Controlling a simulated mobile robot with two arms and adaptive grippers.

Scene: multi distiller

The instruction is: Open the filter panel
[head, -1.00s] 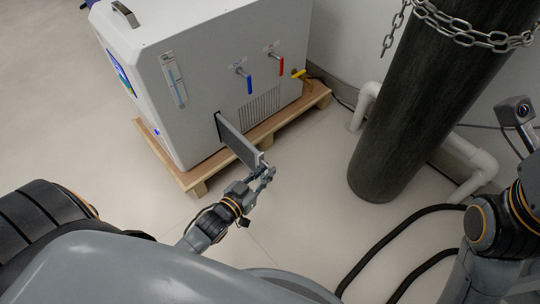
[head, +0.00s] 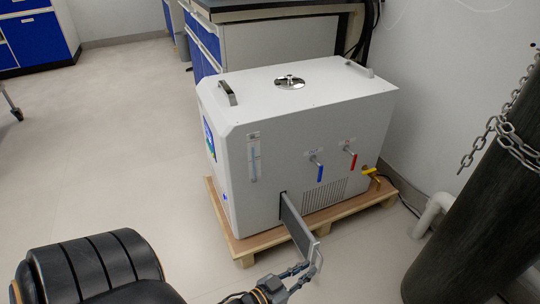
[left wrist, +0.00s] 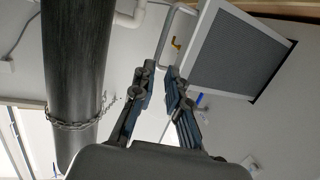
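The filter panel (head: 300,226) is a thin grey plate that stands out from the front of the white distiller (head: 290,150), beside a dark slot edge. In the left wrist view, the panel (left wrist: 238,52) shows a dark mesh face in a light frame, with a pale loop handle (left wrist: 176,22) at its edge. My left gripper (head: 308,268) is at the panel's outer end. In the left wrist view, its fingertips (left wrist: 160,74) close in around the lower end of the handle. The exact contact is partly hidden. My right gripper is not in view.
The distiller stands on a wooden pallet (head: 262,240), with blue (head: 320,172) and red (head: 353,161) valve levers on its front. A dark chained cylinder (head: 470,215) and white pipe (head: 432,212) are at the right. Floor at the left is open.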

